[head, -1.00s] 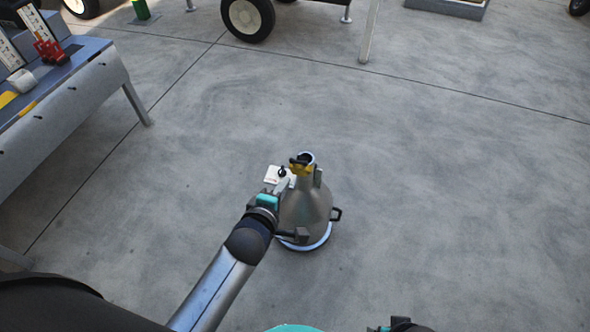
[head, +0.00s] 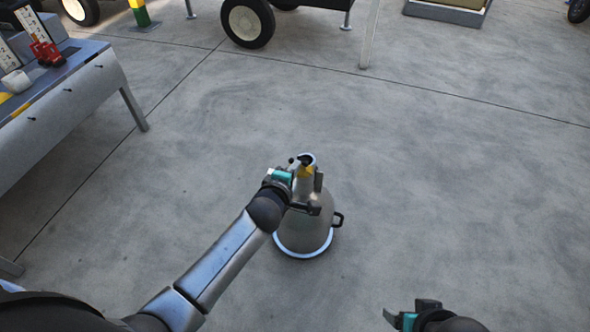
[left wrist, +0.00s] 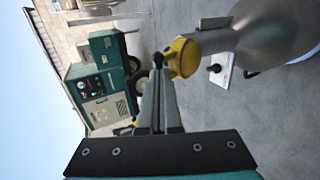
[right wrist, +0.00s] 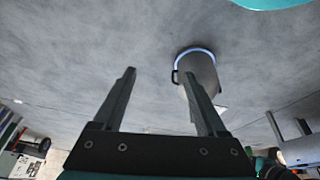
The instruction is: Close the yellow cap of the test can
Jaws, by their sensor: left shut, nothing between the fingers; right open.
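The grey metal test can (head: 300,233) stands upright on the floor, with a side handle and a pale ring at its base. Its yellow cap (head: 308,169) is at the neck, beside a dark mouth. In the left wrist view the yellow cap (left wrist: 184,58) shows as a round disc at the end of the neck. My left gripper (left wrist: 158,75) is shut and empty, its tips close beside the cap; contact is unclear. Its fingers are partly hidden in the head view. My right gripper (right wrist: 160,85) is open and empty, apart from the can, at the lower right of the head view (head: 390,318).
A white tag-like plate with a black knob (left wrist: 215,70) shows beside the can. A grey bench (head: 70,100) stands at the left. A wheeled unit (head: 248,22) stands at the back. The floor right of the can is clear.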

